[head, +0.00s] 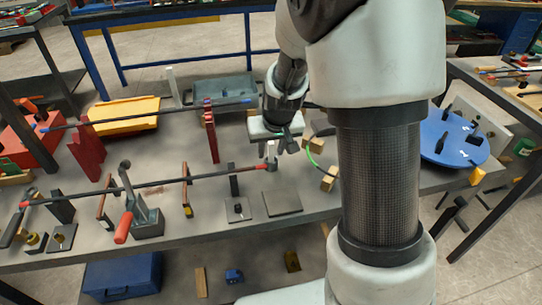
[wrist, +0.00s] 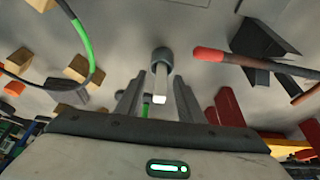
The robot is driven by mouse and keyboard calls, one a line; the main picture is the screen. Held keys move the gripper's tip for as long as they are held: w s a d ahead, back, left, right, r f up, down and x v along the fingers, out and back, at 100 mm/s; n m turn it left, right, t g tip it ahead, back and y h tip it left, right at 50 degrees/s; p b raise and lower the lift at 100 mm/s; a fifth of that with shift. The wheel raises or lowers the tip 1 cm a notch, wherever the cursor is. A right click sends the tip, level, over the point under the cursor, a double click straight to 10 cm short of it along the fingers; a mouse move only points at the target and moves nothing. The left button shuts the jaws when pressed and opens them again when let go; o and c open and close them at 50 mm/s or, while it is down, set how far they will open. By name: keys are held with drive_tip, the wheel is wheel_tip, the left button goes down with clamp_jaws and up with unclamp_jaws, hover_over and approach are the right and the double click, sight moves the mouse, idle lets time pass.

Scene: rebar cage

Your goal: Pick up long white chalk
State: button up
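The long white chalk (wrist: 161,80) stands upright in a small dark grey round holder (wrist: 162,56), its white end pointing toward the wrist camera. It also shows in the head view as a short pale stick (head: 271,150) under my gripper (head: 281,147). In the wrist view my gripper (wrist: 158,88) is open, with one finger on each side of the chalk and visible gaps between. The holder's base is on the grey table (head: 120,237).
A dark rod with a red end (head: 150,184) reaches close to the holder from the left. A green-and-black cable (head: 313,154) and wooden blocks (head: 329,178) lie to the right.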

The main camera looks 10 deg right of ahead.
clamp_jaws()
